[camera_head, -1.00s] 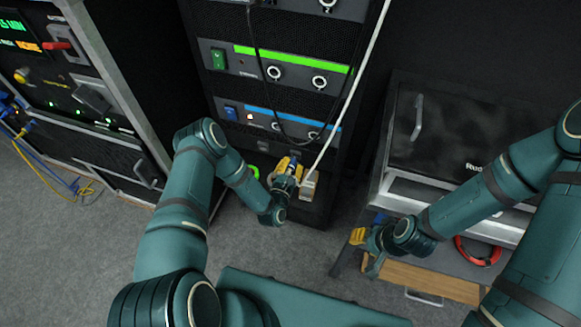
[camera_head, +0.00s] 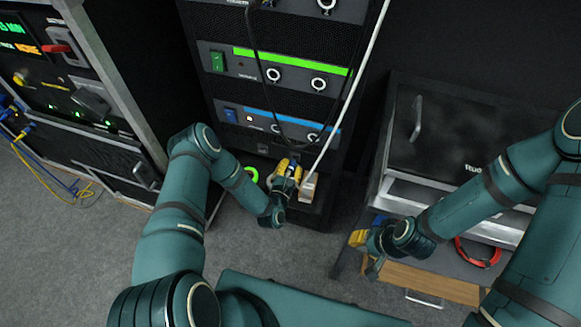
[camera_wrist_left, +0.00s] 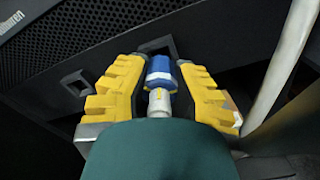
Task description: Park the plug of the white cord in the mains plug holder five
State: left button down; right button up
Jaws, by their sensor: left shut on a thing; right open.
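My left gripper (camera_head: 288,172) is shut on a plug (camera_wrist_left: 160,75) with a blue collar and a pale grey body. In the left wrist view the plug lies between the yellow fingers and points at a black panel with square openings. One opening (camera_wrist_left: 156,47) is just beyond its tip; I cannot tell whether they touch. The white cord (camera_head: 352,88) runs down from the top to beside this gripper and also shows at the right of the wrist view (camera_wrist_left: 286,60). Its join to the plug is hidden. My right gripper (camera_head: 364,252) is open and empty. I cannot identify holder five.
Another square opening (camera_wrist_left: 75,84) is to the left on the panel. A pale block (camera_head: 308,188) is right of my left gripper. A black cable (camera_head: 256,50) hangs before the rack units. A cabinet (camera_head: 455,130) and red ring (camera_head: 478,252) are at the right.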

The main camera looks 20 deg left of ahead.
aim_at(289, 171)
pick_arm(q)
jog(key=shift+w, duration=0.8)
dwell(0.8)
jog(key=c, duration=0.9)
grip_release()
jog(key=shift+o, duration=0.2)
jog(key=shift+s, duration=0.1)
jog(key=shift+s+p, duration=0.45)
jog(key=shift+s, duration=2)
jog(key=s, duration=0.4)
jog(key=shift+a, duration=0.1)
